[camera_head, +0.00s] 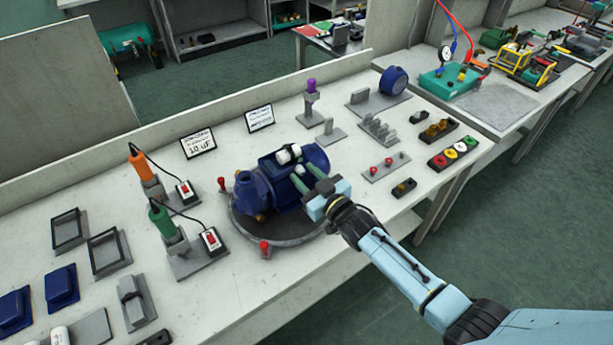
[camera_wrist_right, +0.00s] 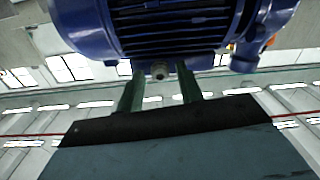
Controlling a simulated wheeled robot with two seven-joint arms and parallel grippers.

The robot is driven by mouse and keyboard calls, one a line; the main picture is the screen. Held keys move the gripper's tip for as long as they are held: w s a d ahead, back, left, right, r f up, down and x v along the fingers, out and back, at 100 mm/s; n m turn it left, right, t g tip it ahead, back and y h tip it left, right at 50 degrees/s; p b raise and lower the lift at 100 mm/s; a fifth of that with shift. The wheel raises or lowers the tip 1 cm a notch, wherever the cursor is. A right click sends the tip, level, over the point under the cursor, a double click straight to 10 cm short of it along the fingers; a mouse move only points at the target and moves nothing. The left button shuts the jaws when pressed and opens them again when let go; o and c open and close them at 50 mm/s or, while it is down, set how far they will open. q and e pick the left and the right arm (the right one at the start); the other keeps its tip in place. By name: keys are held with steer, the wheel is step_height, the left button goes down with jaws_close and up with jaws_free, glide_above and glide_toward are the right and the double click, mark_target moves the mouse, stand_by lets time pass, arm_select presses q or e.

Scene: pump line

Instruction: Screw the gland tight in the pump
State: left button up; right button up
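The blue pump (camera_head: 275,183) lies on a round dark turntable (camera_head: 240,222) on the bench. Its finned blue body (camera_wrist_right: 170,25) fills the top of the right wrist view. A small grey round fitting, probably the gland (camera_wrist_right: 159,71), sticks out from its underside in that view. My right gripper (camera_head: 303,176) is at the pump's right side in the head view. Its two green fingers (camera_wrist_right: 160,82) stand apart on either side of the fitting, with a visible gap at each side. In the head view the fitting is hidden. My left gripper is in neither view.
Red-knobbed clamps (camera_head: 265,248) stand around the turntable. An orange-handled tool (camera_head: 140,166) and a green-handled tool (camera_head: 162,221) stand in holders to the left. Grey racks (camera_head: 379,130) and a tray of coloured rings (camera_head: 454,152) stand to the right.

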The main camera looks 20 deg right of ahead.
steer(key=shift+n, duration=1)
steer(key=n, duration=0.3)
steer(key=shift+b, duration=0.35)
steer(key=shift+c, duration=0.2)
jaws_close()
steer(key=shift+r+m+p, duration=0.15)
steer(key=shift+m+p, duration=0.4)
steer(key=shift+m, duration=1.05)
